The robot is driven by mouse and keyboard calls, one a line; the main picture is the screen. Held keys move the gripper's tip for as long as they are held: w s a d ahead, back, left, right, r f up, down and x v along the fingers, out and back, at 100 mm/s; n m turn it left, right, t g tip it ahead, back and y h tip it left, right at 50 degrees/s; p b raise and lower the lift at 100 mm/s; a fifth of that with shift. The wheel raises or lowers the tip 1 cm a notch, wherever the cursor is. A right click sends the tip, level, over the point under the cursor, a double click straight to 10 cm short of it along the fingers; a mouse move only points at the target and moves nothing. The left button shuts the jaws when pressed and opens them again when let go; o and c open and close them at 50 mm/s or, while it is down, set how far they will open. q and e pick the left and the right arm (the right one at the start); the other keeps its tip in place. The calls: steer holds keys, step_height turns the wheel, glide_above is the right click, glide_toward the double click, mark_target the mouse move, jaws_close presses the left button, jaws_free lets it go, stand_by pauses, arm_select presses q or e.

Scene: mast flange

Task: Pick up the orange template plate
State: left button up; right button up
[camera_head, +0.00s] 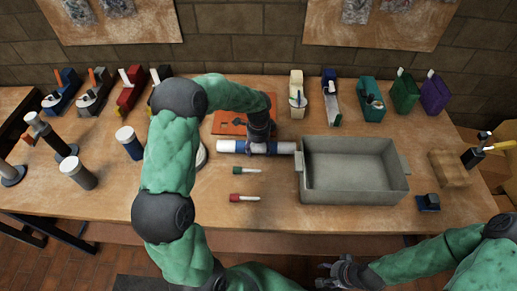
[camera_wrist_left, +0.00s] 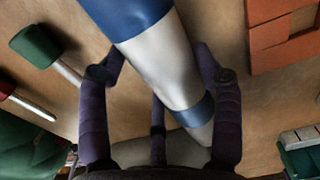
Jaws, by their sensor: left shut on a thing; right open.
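The orange template plate (camera_head: 228,123) lies flat on the workbench, partly hidden behind my left arm. Its edge also shows at the upper right of the left wrist view (camera_wrist_left: 285,35). My left gripper (camera_head: 260,147) is beside the plate, on its near side, with its fingers shut around a white tube with blue bands (camera_head: 285,147). The tube fills the middle of the left wrist view (camera_wrist_left: 170,60), between the fingers. The gripper is apart from the plate. My right gripper (camera_head: 345,272) is open and empty, in front of the bench's near edge.
A grey bin (camera_head: 350,196) stands just right of the tube. A green-capped marker (camera_head: 245,170) and a red-capped marker (camera_head: 244,198) lie nearer. Hand planes line the back edge, with several canisters and tools at the left.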

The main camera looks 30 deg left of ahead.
arm_select(q)
steer(key=shift+r, duration=0.15)
steer(key=shift+f, duration=0.2)
steer(key=o, duration=1.3)
steer(key=shift+o, duration=0.2)
steer(key=shift+r, duration=0.1)
